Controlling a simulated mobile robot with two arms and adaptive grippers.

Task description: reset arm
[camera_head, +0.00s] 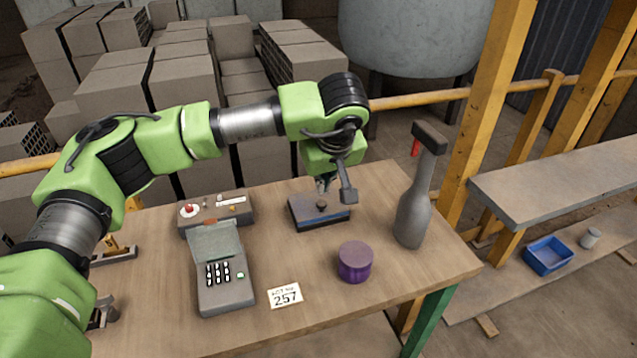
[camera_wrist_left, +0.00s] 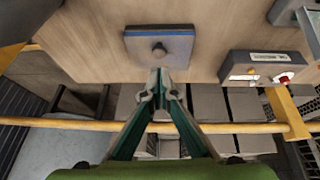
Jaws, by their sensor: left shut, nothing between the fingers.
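My left arm reaches in from the left across the table (camera_head: 180,335). My left gripper (camera_head: 324,184) points down just above a flat dark pad with a blue edge and a small knob (camera_head: 320,212). In the left wrist view the gripper's fingertips (camera_wrist_left: 160,85) are together and empty. The pad (camera_wrist_left: 158,48) lies just beyond them there, with its round knob close to the tips. From the head view I cannot tell whether the tips touch the knob. My right gripper is not in either view.
A keypad device (camera_head: 222,285), a control box (camera_head: 215,208), a purple round container (camera_head: 355,262), a tall grey bottle-like object (camera_head: 414,205) and a "257" card (camera_head: 285,296) stand or lie on the table. A yellow rail (camera_head: 420,97) runs behind. A blue bin (camera_head: 548,255) is at right.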

